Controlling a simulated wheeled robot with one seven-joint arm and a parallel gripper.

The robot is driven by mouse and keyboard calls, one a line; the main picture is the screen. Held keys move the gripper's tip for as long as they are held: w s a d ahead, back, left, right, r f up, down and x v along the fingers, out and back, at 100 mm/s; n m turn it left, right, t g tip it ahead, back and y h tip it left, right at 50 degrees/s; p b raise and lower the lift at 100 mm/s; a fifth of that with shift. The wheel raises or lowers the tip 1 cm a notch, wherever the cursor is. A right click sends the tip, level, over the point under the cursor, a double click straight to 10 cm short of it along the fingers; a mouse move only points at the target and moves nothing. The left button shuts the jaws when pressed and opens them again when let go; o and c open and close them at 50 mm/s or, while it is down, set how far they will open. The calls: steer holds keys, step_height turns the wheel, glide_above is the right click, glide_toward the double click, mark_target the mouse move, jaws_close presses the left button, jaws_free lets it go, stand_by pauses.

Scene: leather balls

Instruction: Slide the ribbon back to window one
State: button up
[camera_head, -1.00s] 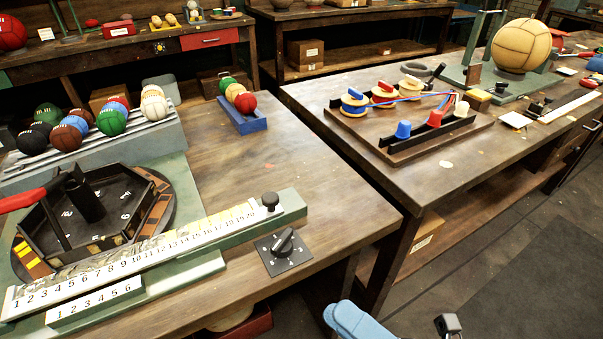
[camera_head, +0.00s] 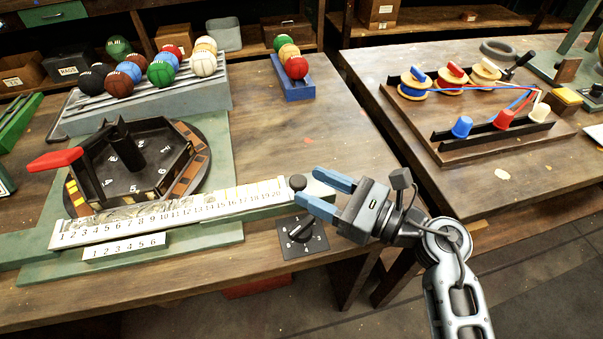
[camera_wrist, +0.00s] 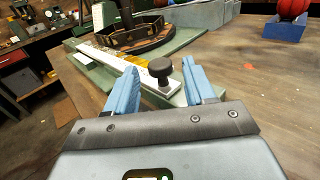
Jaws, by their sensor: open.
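The ribbon (camera_head: 180,209) is a pale strip numbered 1 to 20 along a green base in front of a dark hexagonal tray. A dark round knob (camera_head: 298,182) stands at its right end. My gripper (camera_head: 318,190) is open, with blue fingers pointing left at the knob's end of the strip. In the wrist view the knob (camera_wrist: 160,69) stands between the two spread fingers, and neither finger visibly touches it. A short plate numbered 1 to 6 (camera_head: 124,246) lies in front of the strip's left part.
A black dial (camera_head: 302,236) sits just in front of the strip's right end. The hexagonal tray (camera_head: 132,165) with a red-handled lever (camera_head: 56,160) stands behind the strip. Leather balls (camera_head: 161,73) fill a rack at the back.

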mark_target(299, 179)
steer(key=shift+x, duration=2.15)
steer(key=shift+c, duration=0.2)
steer(key=c, duration=0.9)
steer(key=shift+r, duration=0.15)
jaws_close()
